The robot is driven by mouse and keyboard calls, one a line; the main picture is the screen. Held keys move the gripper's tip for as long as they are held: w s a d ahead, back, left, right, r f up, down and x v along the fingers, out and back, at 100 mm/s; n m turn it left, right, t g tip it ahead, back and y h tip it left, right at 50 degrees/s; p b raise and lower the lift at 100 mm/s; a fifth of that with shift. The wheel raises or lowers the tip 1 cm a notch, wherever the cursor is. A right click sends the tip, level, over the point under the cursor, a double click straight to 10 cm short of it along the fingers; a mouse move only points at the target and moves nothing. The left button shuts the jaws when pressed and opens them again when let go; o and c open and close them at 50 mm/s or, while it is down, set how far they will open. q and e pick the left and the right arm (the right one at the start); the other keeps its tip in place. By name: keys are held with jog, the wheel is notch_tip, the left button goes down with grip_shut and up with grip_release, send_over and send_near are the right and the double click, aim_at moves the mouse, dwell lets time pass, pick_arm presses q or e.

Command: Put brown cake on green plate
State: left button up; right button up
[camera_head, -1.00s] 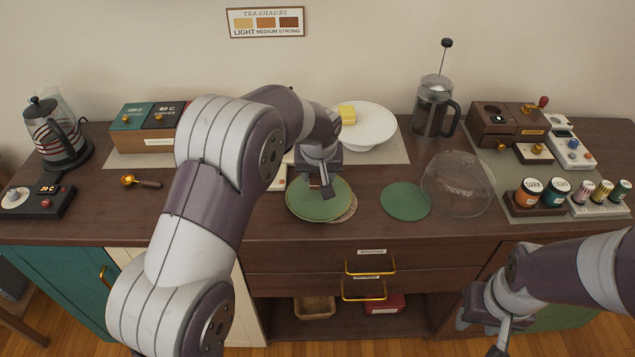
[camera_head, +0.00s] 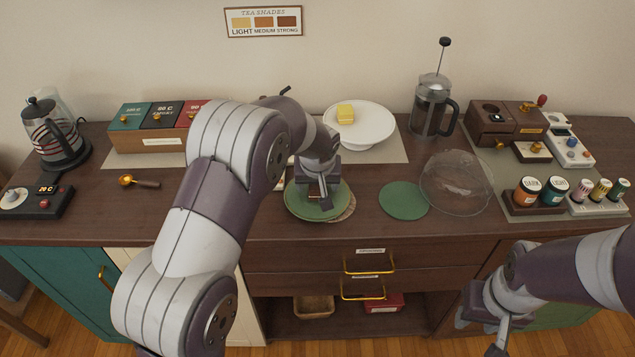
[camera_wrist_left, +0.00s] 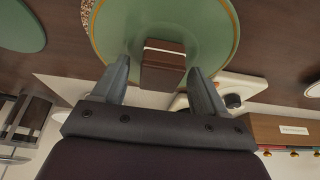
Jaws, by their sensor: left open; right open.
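The green plate (camera_head: 300,207) lies on the counter near its front edge and also shows in the left wrist view (camera_wrist_left: 215,35). The brown cake (camera_wrist_left: 162,70), a small dark block with a pale stripe, rests on the plate in the left wrist view. In the head view my gripper mostly hides it. My left gripper (camera_head: 325,204) is low over the plate. In the left wrist view its fingers (camera_wrist_left: 158,68) are spread on either side of the cake, with visible gaps. My right gripper (camera_head: 497,338) is open and empty, low at the right, in front of the cabinet.
A white cake stand (camera_head: 372,127) holds a yellow cake (camera_head: 346,113) behind the plate. A green disc (camera_head: 404,201) and a clear glass dome (camera_head: 455,182) stand to the right. A French press (camera_head: 433,105) is behind them. A golden scoop (camera_head: 140,182) lies left.

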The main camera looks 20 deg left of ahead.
pick_arm(q)
jog(key=v, duration=1.1)
jog(key=s+a+f+m+g, duration=0.1)
jog(key=s+f, duration=0.2)
jog(key=s, duration=0.8)
jog(key=s+a+f+m+g+h, duration=0.1)
jog(key=s+f, duration=0.3)
jog(key=s, duration=0.7)
jog(key=shift+a+f+m+g, duration=0.3)
jog(key=shift+a+m+g, duration=0.2)
jog(key=shift+a+m, duration=0.15)
